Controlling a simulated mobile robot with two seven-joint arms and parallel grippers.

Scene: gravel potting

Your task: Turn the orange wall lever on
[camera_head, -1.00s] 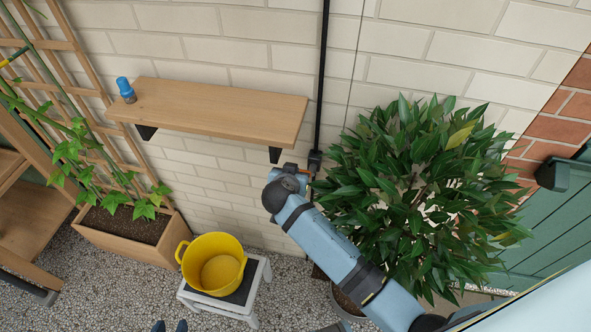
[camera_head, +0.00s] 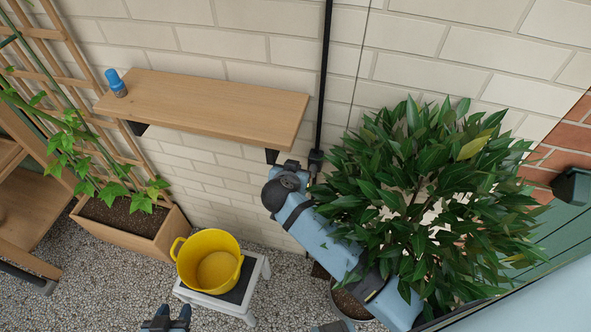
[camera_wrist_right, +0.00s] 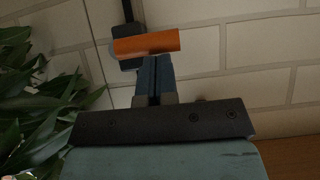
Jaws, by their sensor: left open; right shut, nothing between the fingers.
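The orange wall lever (camera_wrist_right: 146,43) shows in the right wrist view as a bar lying nearly level across a dark valve body on the pale wall. In the head view the dark valve body (camera_head: 315,160) sits on the black pipe; the orange handle is hard to make out there. My right gripper (camera_wrist_right: 157,60) is shut and empty, its blue fingertips right at the lever's lower edge; I cannot tell whether they touch. In the head view my right wrist hides most of that gripper. My left gripper (camera_head: 166,318) is open and empty at the bottom, over the gravel.
A leafy bush (camera_head: 420,190) crowds my right arm and overlaps it. A wooden shelf (camera_head: 205,105) with a blue bottle (camera_head: 116,82) is on the wall left of the pipe. A yellow bucket (camera_head: 208,262) stands on a white stool (camera_head: 250,290). A trellis planter (camera_head: 130,235) is at left.

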